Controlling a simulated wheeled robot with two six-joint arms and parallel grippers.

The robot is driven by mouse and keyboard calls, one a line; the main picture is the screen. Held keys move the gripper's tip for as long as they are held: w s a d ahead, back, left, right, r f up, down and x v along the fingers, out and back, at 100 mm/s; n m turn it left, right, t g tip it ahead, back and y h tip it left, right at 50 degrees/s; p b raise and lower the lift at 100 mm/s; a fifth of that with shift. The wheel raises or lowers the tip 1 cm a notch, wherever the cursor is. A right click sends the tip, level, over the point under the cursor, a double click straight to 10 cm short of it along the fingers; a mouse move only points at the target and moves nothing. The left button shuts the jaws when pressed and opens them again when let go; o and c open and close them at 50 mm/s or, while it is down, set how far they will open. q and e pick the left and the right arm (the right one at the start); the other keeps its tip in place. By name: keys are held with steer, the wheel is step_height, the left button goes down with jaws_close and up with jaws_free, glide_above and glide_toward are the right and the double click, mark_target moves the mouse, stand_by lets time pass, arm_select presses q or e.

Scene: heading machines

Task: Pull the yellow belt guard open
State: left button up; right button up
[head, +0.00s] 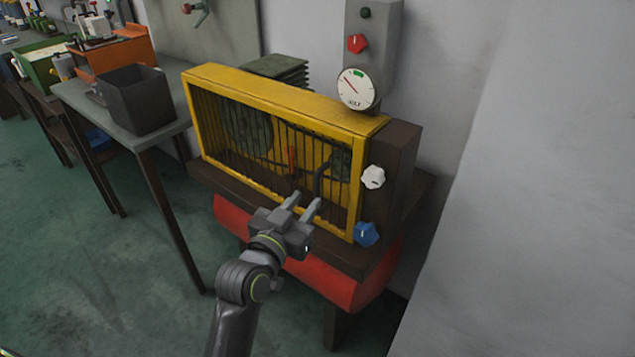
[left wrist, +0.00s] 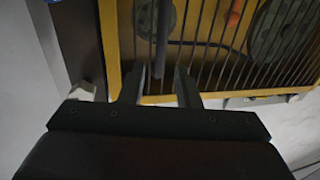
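The yellow belt guard (head: 290,95) is a framed cage with dark vertical bars, and it looks closed over the machine. It also fills the top of the left wrist view (left wrist: 113,45). A dark grey bar-like handle (head: 318,183) stands at its front, right of the middle; it also shows in the left wrist view (left wrist: 163,35). My left gripper (head: 307,199) is open in front of the guard's lower right part. In the left wrist view its fingers (left wrist: 161,72) point at the handle's end, one on each side. Whether they touch it cannot be told.
A white knob (head: 373,177) and a blue knob (head: 366,234) sit right of the guard. A gauge (head: 358,89) and red knob (head: 357,43) are above. A table (head: 75,97) with a dark bin (head: 138,100) stands left. Red panel (head: 320,280) below.

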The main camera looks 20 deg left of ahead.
mark_target(316, 188)
arm_select(q)
steer(key=w, duration=0.4)
steer(key=w+d, duration=0.1)
steer(key=w, duration=0.1)
steer(key=shift+w, duration=0.3)
steer(key=shift+c, duration=0.3)
jaws_close()
